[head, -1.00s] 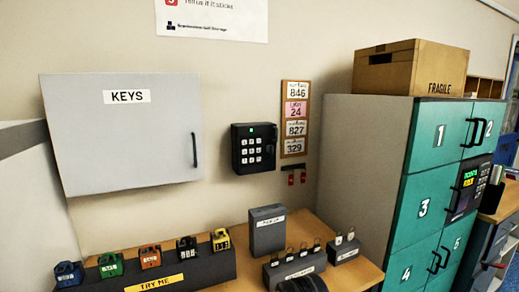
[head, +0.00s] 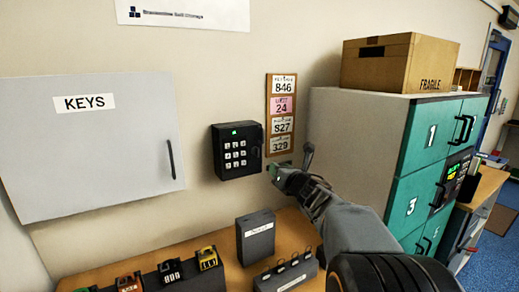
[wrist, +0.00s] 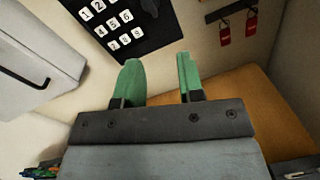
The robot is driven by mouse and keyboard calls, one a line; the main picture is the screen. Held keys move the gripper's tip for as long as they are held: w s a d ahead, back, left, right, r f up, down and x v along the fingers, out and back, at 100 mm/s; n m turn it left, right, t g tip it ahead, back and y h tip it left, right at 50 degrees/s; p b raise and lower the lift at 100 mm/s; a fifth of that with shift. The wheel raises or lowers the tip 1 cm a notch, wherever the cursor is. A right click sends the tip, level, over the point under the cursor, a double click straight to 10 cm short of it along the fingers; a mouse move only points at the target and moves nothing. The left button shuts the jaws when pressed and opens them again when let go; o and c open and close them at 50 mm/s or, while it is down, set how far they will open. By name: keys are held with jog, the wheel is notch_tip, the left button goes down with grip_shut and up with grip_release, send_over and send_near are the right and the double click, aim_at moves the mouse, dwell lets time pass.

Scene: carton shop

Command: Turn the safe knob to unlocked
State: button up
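The black keypad safe (head: 237,151) hangs on the wall with white number keys and a small green light. In the wrist view the safe (wrist: 115,45) is at the top, cut off by the frame edge. A dark knob (wrist: 149,7) shows at its right side, partly out of frame; I cannot read its setting. My gripper (head: 284,173) is in front of the wall, right of and slightly below the safe in the head view. In the wrist view the green fingers of my gripper (wrist: 158,75) are apart with nothing between them, below the safe and clear of the knob.
A grey KEYS cabinet (head: 90,145) is on the wall at left. A number board (head: 281,115) hangs right of the safe. Red tags (wrist: 237,27) hang from a rack. Below is a wooden bench (head: 215,240) with padlocks and a grey box (head: 256,238). Teal lockers (head: 427,140) stand at right.

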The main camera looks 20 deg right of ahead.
aim_at(258, 152)
jog(key=w+n+p, duration=0.1)
jog(key=w+p, duration=0.1)
jog(key=w, duration=0.2)
jog(key=w+a+n+y+p, duration=0.1)
jog(key=w+p, duration=0.1)
jog(key=w, duration=0.3)
jog(key=w+r+n+p, duration=0.1)
jog(key=w+n, duration=0.1)
jog(key=w, duration=0.3)
jog(key=shift+w+a+y+p, duration=0.1)
jog(key=shift+a+y+p, duration=0.1)
jog(key=shift+y+p, duration=0.2)
grip_shut()
